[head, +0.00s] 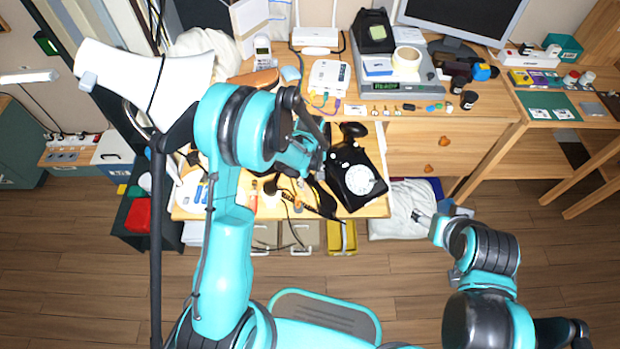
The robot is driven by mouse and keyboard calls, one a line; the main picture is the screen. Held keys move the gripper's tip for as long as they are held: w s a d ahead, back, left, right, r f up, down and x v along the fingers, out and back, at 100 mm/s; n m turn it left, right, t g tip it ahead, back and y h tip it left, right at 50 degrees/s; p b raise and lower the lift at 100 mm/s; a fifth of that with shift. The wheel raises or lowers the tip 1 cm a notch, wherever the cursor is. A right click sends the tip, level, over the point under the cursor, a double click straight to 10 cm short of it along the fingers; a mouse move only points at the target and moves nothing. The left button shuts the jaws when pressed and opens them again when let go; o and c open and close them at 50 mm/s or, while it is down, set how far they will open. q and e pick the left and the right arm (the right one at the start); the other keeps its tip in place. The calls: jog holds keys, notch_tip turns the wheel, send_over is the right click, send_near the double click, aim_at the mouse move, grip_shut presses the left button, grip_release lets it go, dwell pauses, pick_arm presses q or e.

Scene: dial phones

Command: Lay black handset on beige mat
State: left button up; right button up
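The black dial phone (348,165) with a white dial sits on the pulled-out wooden shelf below the desk, right of my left wrist. A black rounded end (352,130) at its upper side looks like part of the handset; the rest of the handset is hard to make out against the dark phone. My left gripper (325,202) points down beside the phone's left side. Its dark fingers blend with dark things and cables there, so its opening is unclear. My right gripper (418,215) is away from the phone, over the floor side at right. I cannot pick out a beige mat.
The desk behind holds a white router (316,38), a grey device with a tape roll (406,58), a monitor (465,18) and small items. A green mat (550,106) lies on the right table. Cables and small tools clutter the shelf's left part. Bins stand below.

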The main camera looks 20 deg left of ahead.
pick_arm(q)
jog(key=shift+r, duration=0.15)
notch_tip(320, 180, up, 12)
jog(key=p, duration=0.6)
jog(key=s+a+r+m+t, duration=0.2)
jog(key=s+r+m+t, duration=0.5)
jog(key=s+r, duration=0.9)
jog(key=shift+s+a+r+m, duration=0.4)
jog(key=shift+s+m, duration=0.1)
jog(key=shift+m, duration=0.7)
